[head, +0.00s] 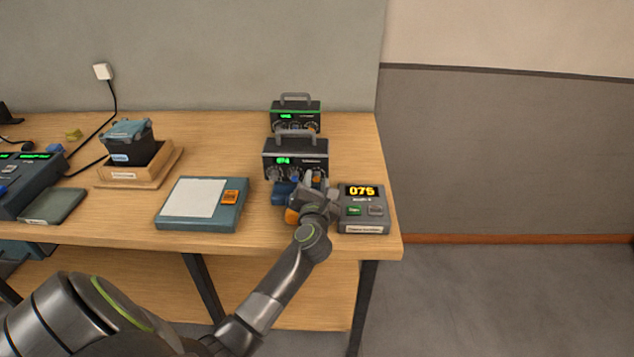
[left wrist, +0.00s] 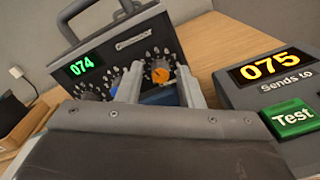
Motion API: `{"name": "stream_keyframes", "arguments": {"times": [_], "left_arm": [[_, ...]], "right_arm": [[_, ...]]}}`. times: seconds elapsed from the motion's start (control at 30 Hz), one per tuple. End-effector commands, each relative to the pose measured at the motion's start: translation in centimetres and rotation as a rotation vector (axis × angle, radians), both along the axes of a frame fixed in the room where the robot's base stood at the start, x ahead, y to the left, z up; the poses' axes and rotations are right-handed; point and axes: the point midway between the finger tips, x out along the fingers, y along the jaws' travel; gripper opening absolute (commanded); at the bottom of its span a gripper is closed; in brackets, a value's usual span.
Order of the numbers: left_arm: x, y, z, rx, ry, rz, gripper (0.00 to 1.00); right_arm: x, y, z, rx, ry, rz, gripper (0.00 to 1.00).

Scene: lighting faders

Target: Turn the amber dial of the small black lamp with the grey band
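The small black lamp unit with the grey band (head: 295,143) stands near the right end of the table; in the left wrist view its face (left wrist: 105,65) shows a green 074. Its amber dial (left wrist: 160,72) is on the right of the face, with a blue dial (left wrist: 113,88) to its left, partly behind a finger. My left gripper (head: 316,179) is at the front of this unit. In the left wrist view its two fingers (left wrist: 160,80) stand apart on either side of the amber dial, with visible gaps. My right gripper is not in view.
A similar unit with a green band (head: 296,103) stands behind. A grey box (head: 363,227) reading 075, with a green Test button (left wrist: 293,118), is close on the right. A teal pad with white sheet (head: 192,197) lies left. Blue and orange pieces sit beside my gripper, partly hidden.

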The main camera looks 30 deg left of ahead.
Motion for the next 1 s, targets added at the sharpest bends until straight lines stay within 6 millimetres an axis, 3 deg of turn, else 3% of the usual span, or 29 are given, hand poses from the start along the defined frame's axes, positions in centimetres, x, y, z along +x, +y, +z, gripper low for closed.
{"name": "stream_keyframes", "arguments": {"times": [0.03,0.23,0.57,1.0], "left_arm": [[0.0,0.0,0.0,0.0,0.0,0.0,0.27],[0.0,0.0,0.0,0.0,0.0,0.0,0.0],[0.0,0.0,0.2,0.035,0.023,0.0,0.0],[0.0,-0.1,0.3,0.271,0.17,0.0,0.0]], "right_arm": [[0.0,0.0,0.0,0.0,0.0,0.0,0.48],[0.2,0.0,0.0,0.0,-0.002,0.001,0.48],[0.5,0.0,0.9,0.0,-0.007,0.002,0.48],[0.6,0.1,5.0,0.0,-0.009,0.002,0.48]]}}
